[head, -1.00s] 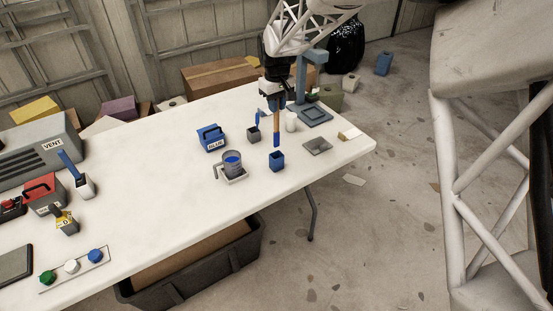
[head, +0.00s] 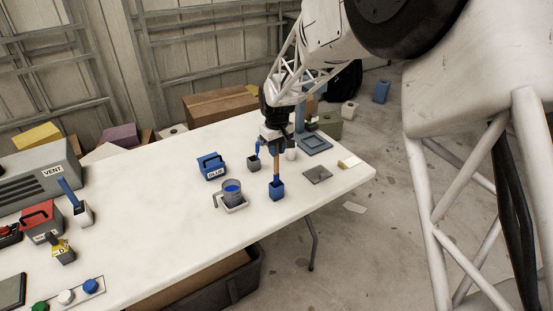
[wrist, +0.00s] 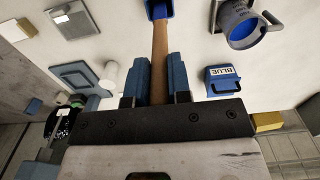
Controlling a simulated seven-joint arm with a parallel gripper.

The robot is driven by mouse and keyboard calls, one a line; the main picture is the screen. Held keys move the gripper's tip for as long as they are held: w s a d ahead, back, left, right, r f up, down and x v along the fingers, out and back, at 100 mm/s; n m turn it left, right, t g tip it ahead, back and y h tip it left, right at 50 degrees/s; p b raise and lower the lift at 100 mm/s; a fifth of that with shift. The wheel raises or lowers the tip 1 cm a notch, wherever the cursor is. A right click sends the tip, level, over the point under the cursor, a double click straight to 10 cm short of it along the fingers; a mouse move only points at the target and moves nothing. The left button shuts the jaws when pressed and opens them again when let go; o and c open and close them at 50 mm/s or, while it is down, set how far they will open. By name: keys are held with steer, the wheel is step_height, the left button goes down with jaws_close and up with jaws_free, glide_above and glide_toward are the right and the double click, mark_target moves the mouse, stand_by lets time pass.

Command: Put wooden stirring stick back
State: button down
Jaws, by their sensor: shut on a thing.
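The wooden stirring stick (head: 276,166) is upright in my gripper (head: 276,148), which is shut on its upper part. The stick's lower end is hidden inside a small open blue holder (head: 277,190) near the table's front right edge. In the wrist view the brown stick (wrist: 159,50) runs between the blue-grey fingers of my gripper (wrist: 158,85) into the blue holder (wrist: 170,8) at the top edge. I cannot tell whether the stick touches the holder's floor.
A grey cup of blue liquid (head: 232,188) stands on a pale coaster left of the holder. A grey square plate (head: 317,175) lies to the right.

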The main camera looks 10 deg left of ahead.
glide_above(277, 173)
steer(key=shift+w+a+f, duration=0.1)
steer(key=shift+w+f, duration=0.1)
steer(key=shift+f, duration=0.85)
steer(key=shift+w+a+f, duration=0.1)
steer(key=shift+w+f, duration=0.1)
steer(key=shift+f, duration=0.95)
steer(key=c, duration=1.1)
jaws_free()
steer(key=shift+o, duration=0.2)
steer(key=shift+r, duration=6.15)
steer(key=shift+d, duration=0.1)
